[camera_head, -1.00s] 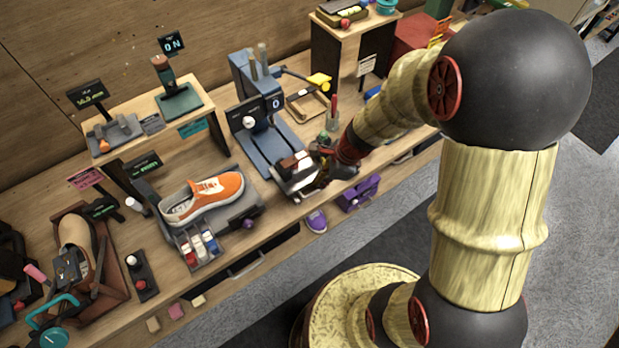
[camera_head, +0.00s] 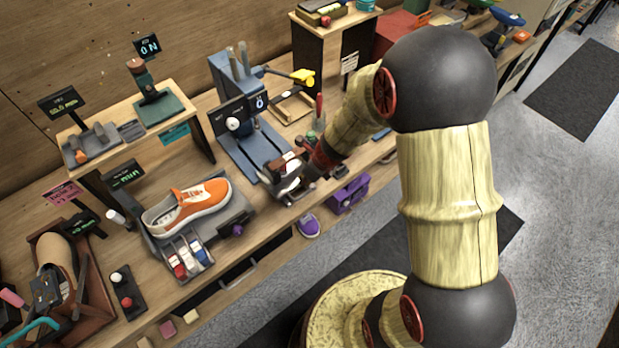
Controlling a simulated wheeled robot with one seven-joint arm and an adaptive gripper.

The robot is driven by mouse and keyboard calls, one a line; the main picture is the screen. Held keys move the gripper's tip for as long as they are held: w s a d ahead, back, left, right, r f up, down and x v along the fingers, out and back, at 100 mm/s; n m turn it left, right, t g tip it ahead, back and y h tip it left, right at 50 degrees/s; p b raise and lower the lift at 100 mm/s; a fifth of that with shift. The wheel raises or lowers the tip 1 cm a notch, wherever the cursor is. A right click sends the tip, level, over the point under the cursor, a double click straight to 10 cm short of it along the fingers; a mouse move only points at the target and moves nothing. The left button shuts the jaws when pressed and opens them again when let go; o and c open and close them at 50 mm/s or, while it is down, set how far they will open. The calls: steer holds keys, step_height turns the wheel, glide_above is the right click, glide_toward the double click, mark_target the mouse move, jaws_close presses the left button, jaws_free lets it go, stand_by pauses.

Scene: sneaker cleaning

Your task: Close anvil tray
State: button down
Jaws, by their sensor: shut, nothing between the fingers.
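The blue-grey press (camera_head: 232,140) stands on the bench in the middle of the head view, with a round white knob and a small lit display. At the front end of its base is a small tray-like part (camera_head: 290,190) with brown blocks on it, which looks like the anvil tray. My gripper (camera_head: 303,180) is low at this part's right side, at the front of the press. It is shut, with nothing seen held. Its fingertips are small and partly hidden among dark parts, so I cannot tell whether they touch the tray.
An orange sneaker (camera_head: 188,205) sits on a grey stand to the left, with small bottles (camera_head: 188,258) before it.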

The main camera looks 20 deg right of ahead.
mark_target(291, 178)
steer(key=shift+w+a+f, duration=0.15)
steer(key=shift+w+a, duration=0.45)
steer(key=shift+w, duration=0.3)
steer(key=shift+w+a+f, duration=0.15)
steer(key=shift+w+a, duration=0.4)
steer(key=shift+w, duration=0.3)
steer(key=shift+w+p, duration=0.1)
steer(key=shift+p, duration=0.25)
steer(key=w+p, duration=0.1)
steer(key=w, duration=0.1)
steer(key=w+a+p, duration=0.1)
steer(key=w+p, duration=0.1)
steer(key=w, duration=0.1)
steer(key=w+a+p, duration=0.1)
steer(key=w+p, duration=0.1)
steer(key=shift+w+a+r, duration=0.2)
steer(key=shift+w+a, duration=0.05)
steer(key=shift+w+a+f+p, duration=0.1)
steer(key=shift+w+f+p, duration=0.05)
steer(key=shift+w+p, duration=0.25)
